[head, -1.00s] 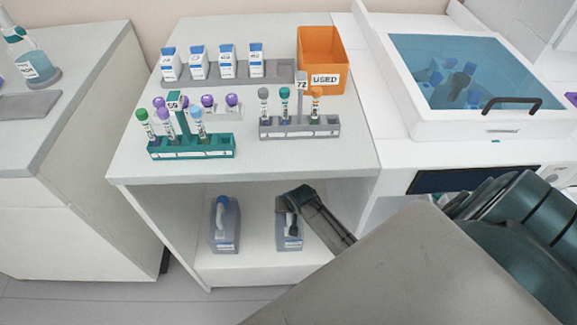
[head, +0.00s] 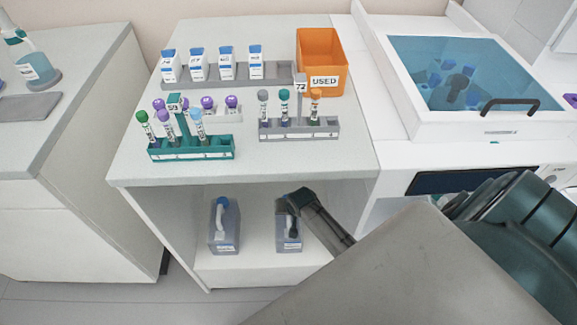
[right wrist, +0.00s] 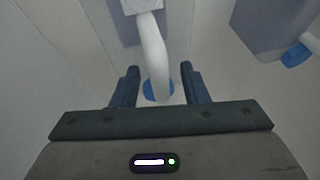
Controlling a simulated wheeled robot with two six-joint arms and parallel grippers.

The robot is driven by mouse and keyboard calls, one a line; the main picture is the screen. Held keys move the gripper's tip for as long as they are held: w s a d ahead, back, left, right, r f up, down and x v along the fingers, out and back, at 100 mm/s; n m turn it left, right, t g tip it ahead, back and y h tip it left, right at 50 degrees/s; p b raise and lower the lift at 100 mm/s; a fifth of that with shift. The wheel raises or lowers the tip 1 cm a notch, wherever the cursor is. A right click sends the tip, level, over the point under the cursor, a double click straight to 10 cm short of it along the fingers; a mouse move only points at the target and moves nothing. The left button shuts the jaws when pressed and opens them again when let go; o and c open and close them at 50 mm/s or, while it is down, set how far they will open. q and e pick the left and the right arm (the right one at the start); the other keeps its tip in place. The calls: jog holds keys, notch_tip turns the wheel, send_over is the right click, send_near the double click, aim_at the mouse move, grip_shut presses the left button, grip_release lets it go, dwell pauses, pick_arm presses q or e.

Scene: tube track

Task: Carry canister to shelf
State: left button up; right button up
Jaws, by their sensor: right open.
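Two grey translucent canisters with blue caps stand upright on the lower shelf (head: 255,265) under the counter. The left canister (head: 226,238) is free. My right gripper (head: 291,203) is at the top of the right canister (head: 289,243), hiding part of it. In the right wrist view my right gripper (right wrist: 158,80) is open, with a finger on each side of a canister's pale handle (right wrist: 152,50) and blue cap (right wrist: 158,90). The fingers look apart from the handle. The other canister (right wrist: 270,25) shows at the upper right of that view. My left gripper is not in view.
On the counter (head: 245,170) stand a teal tube rack (head: 195,152), a grey tube rack (head: 300,132), a row of white bottles (head: 226,66) and an orange bin (head: 323,52) marked USED. A water bath (head: 475,75) is at the right. A separate bench (head: 70,110) is at the left.

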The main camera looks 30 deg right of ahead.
jog(key=shift+r, duration=0.15)
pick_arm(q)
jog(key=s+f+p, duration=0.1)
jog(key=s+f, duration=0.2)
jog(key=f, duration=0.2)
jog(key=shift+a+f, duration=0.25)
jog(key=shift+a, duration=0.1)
pick_arm(e)
jog(key=v, duration=1)
jog(key=shift+r, duration=0.25)
jog(key=shift+s, duration=0.15)
